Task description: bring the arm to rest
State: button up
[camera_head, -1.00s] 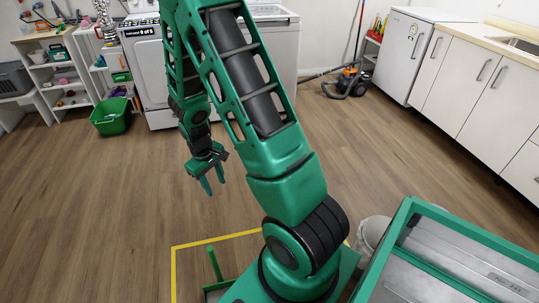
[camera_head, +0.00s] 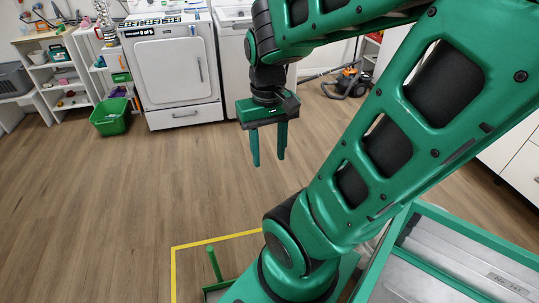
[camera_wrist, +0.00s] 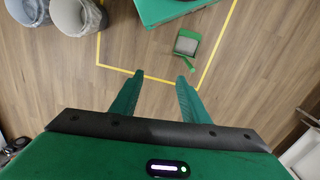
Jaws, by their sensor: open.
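My gripper (camera_head: 269,160) hangs from my green arm in the upper middle of the head view, fingers pointing down. The two green fingers are apart with nothing between them. In the wrist view the fingertips (camera_wrist: 160,74) are also apart and empty, above bare wooden floor. My arm is bent, with its large link crossing the right half of the head view. It hides part of the room behind it.
A vacuum cleaner (camera_head: 347,82) is farther right. Yellow tape (camera_head: 174,270) marks the floor. A green dustpan (camera_wrist: 186,44) and two bins (camera_wrist: 78,16) show in the wrist view.

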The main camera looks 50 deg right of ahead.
jog(key=s, duration=0.1)
jog(key=s+a+r, duration=0.1)
jog(key=shift+s+a+m, duration=0.15)
jog(key=shift+s+m, duration=0.15)
jog(key=shift+w+f, duration=0.1)
jog(key=shift+w, duration=0.05)
